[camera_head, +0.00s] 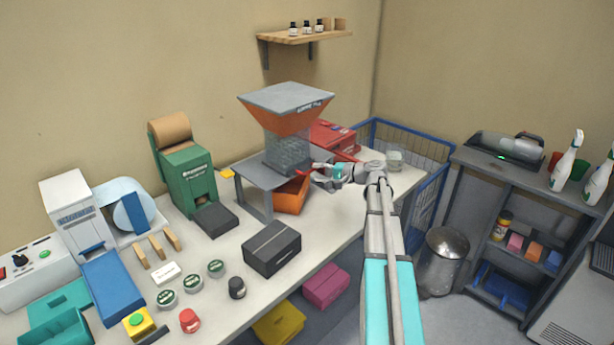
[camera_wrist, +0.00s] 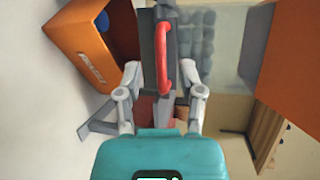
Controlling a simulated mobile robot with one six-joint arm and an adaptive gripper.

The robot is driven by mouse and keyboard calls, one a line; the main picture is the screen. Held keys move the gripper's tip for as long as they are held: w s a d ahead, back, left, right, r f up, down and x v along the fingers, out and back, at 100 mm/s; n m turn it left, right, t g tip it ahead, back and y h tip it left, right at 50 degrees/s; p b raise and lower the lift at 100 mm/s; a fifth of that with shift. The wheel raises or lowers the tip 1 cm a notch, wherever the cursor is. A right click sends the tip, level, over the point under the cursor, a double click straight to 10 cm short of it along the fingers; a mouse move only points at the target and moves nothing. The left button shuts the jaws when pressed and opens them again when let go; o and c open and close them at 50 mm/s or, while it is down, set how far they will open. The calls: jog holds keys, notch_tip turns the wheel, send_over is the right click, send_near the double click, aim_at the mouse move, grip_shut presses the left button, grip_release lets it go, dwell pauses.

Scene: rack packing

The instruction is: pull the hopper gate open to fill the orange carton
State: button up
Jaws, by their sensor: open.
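The hopper (camera_head: 288,108) has a grey lid, an orange funnel and a clear lower section, on a grey stand (camera_head: 247,176). The orange carton (camera_head: 291,198) sits under the stand; in the wrist view it (camera_wrist: 72,45) is at upper left, with something blue inside. The gate's red handle (camera_wrist: 162,60) stands upright at the top centre of the wrist view. My gripper (camera_wrist: 160,78) is open, with a finger on each side of the handle; I cannot tell whether they touch it. In the head view my gripper (camera_head: 322,177) is at the stand's right side.
A red box (camera_head: 333,136) lies behind the hopper, and a glass jar (camera_head: 395,158) stands to the right. A blue wire cart (camera_head: 424,143) stands beyond the table's right end.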

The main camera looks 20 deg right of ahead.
aim_at(310, 171)
jog(key=shift+x, duration=1.7)
grip_shut()
